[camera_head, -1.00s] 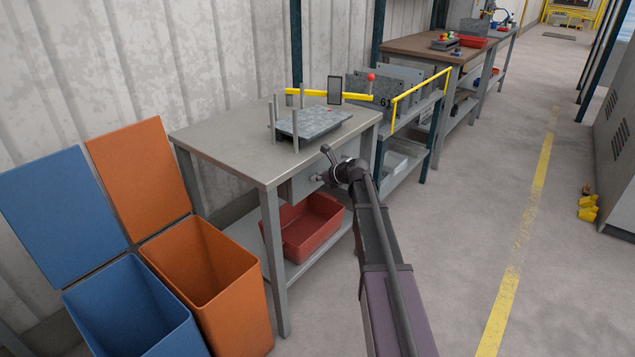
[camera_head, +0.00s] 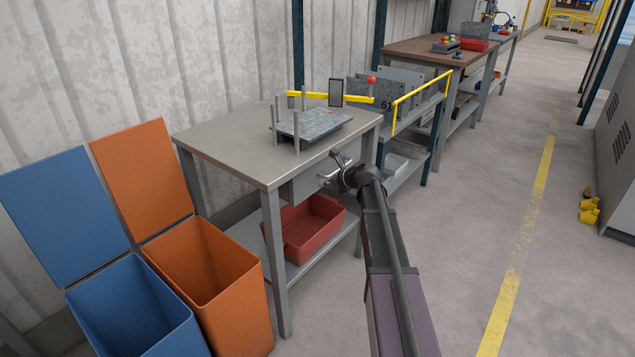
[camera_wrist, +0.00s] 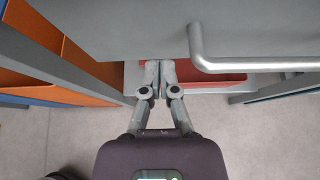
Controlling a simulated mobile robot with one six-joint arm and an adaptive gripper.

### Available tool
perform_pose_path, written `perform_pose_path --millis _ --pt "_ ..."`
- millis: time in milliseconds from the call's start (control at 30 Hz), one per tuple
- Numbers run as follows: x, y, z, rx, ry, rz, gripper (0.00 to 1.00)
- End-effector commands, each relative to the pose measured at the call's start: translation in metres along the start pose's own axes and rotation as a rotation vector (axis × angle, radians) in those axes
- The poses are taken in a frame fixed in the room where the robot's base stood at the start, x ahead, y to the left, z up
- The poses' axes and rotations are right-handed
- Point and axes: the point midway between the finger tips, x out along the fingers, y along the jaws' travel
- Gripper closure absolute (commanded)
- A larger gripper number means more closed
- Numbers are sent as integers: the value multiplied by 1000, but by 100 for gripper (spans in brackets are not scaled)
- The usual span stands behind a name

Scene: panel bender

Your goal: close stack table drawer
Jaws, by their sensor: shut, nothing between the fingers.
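The stack table (camera_head: 225,150) is a grey metal workbench left of centre in the head view. Its drawer (camera_head: 308,183) hangs under the front edge of the top; from this angle I cannot tell how far it stands out. In the wrist view the grey drawer front (camera_wrist: 120,30) fills the top of the picture, with a bar handle (camera_wrist: 240,65) on the right. My gripper (camera_wrist: 158,65) is shut and empty, its fingertips at the lower part of the drawer front, left of the handle; I cannot tell whether they touch. In the head view my arm partly hides the drawer.
A red bin (camera_head: 308,228) sits on the table's lower shelf. Blue (camera_head: 135,310) and orange (camera_head: 215,285) open bins stand left of the table. Plates with pins (camera_head: 315,125) are on top. A rack (camera_head: 400,125) stands beyond.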

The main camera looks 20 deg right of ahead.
Motion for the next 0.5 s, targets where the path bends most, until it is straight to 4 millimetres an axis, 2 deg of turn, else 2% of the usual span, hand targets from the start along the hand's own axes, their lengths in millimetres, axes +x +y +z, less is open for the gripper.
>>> perform_pose_path --millis 200,500 --pt "-41 0 0 2 1 -3 100" --pt "-85 1 0 0 2 -3 100"
